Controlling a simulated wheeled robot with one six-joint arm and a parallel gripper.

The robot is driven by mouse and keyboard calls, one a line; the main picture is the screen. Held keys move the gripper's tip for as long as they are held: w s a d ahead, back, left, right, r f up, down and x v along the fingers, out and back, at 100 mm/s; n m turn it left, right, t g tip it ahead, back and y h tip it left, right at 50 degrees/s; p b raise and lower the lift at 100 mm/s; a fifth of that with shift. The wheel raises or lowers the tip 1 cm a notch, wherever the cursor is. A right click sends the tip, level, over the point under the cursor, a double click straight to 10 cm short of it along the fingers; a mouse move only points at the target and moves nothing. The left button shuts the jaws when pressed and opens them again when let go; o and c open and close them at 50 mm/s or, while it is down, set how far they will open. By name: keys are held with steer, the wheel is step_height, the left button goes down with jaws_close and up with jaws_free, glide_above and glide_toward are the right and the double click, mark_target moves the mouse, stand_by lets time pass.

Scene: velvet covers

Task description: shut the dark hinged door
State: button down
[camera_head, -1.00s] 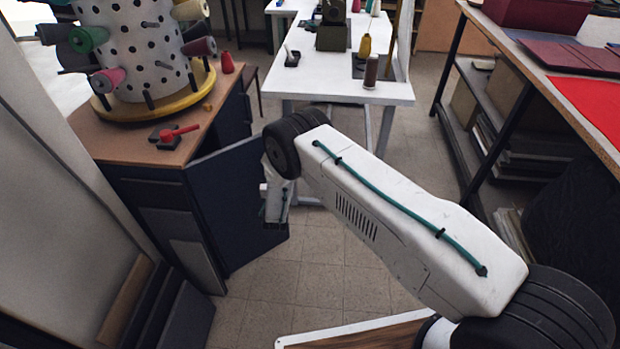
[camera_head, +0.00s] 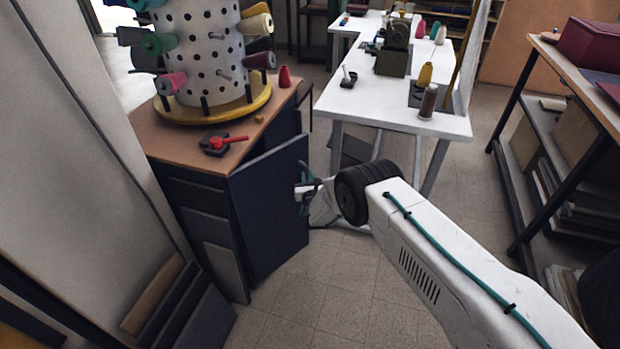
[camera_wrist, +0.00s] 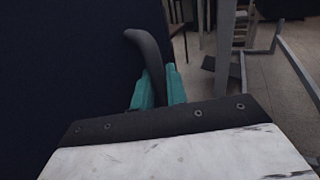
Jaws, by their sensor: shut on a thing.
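The dark hinged door (camera_head: 271,208) stands ajar at the front of the wooden-topped cabinet (camera_head: 160,142), swung out to the right. My gripper (camera_head: 306,191) is at the door's free edge. In the wrist view my gripper (camera_wrist: 160,88) has its teal fingers closed on a dark curved handle (camera_wrist: 149,55), whose upper end sticks out beyond them. The door's dark face (camera_wrist: 60,60) fills the left of that view. In the head view the handle is mostly hidden by the gripper.
A white worktable (camera_head: 390,112) with spools and a machine stands behind the door. A rack of thread spools (camera_head: 205,60) sits on the cabinet. Dark boards (camera_head: 195,315) lean at the cabinet's front left. A shelf unit (camera_head: 540,130) stands at right. Tiled floor (camera_head: 330,290) is open in front.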

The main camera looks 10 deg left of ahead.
steer(key=shift+d, duration=0.1)
steer(key=c, duration=1.5)
jaws_free()
steer(key=shift+s, duration=0.1)
steer(key=v, duration=0.7)
steer(key=shift+s, duration=0.25)
